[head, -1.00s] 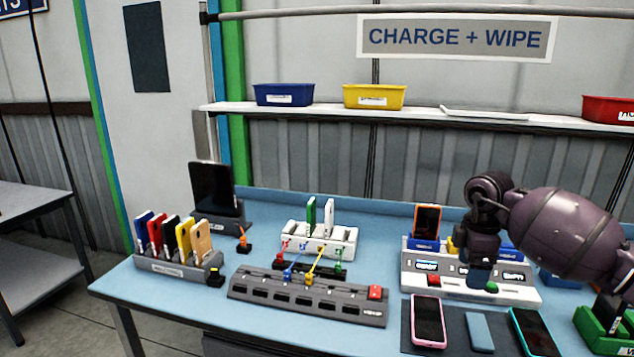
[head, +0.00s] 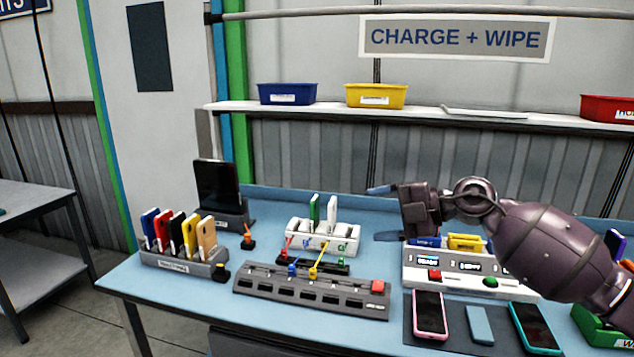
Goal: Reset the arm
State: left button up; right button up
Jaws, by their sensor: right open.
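My right arm comes in from the right edge in the head view. My right gripper (head: 381,213) is raised over the back of the blue table (head: 300,188). It points left, with its two fingers spread wide apart and nothing between them. It is above and left of the white charging station (head: 470,276) and right of the white rack (head: 322,237) holding a green and a white phone. The gripper hides part of the station's back, where an orange phone showed before. My left gripper does not show.
A grey holder (head: 180,266) with several coloured phones stands at left. A grey strip (head: 312,291) lies in the middle. A dark mat (head: 455,347) with a pink phone (head: 430,314), a blue pad (head: 480,325) and a teal phone (head: 534,327) is at front right. A shelf with bins runs behind.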

jog(key=s+d+f+m+t+h, duration=0.3)
jog(key=s+f+m, duration=0.4)
jog(key=f, duration=0.4)
jog(key=s+d+f+m+t+h, duration=0.3)
jog(key=s+d+f+m+h, duration=0.2)
jog(key=f+m, duration=0.5)
jog(key=s+d+f+m+t+h, duration=0.3)
jog(key=s+f+m, duration=0.5)
jog(key=f, duration=0.4)
jog(key=shift+s+d+m+t+h, duration=0.35)
jog(key=shift+d+h, duration=0.35)
jog(key=shift+d, duration=0.35)
jog(key=s+f+g, duration=0.1)
jog(key=s+f, duration=0.2)
jog(key=s, duration=0.1)
jog(key=s+d+f+m+g+h, duration=0.1)
jog(key=s+f, duration=0.2)
jog(key=s, duration=0.2)
jog(key=s+d+f+m+g, duration=0.1)
jog(key=s+f, duration=0.2)
jog(key=s, duration=0.2)
jog(key=shift+d+m+h, duration=0.2)
jog(key=shift+m+h, duration=0.05)
jog(key=shift+h, duration=0.15)
jog(key=shift+c, duration=0.3)
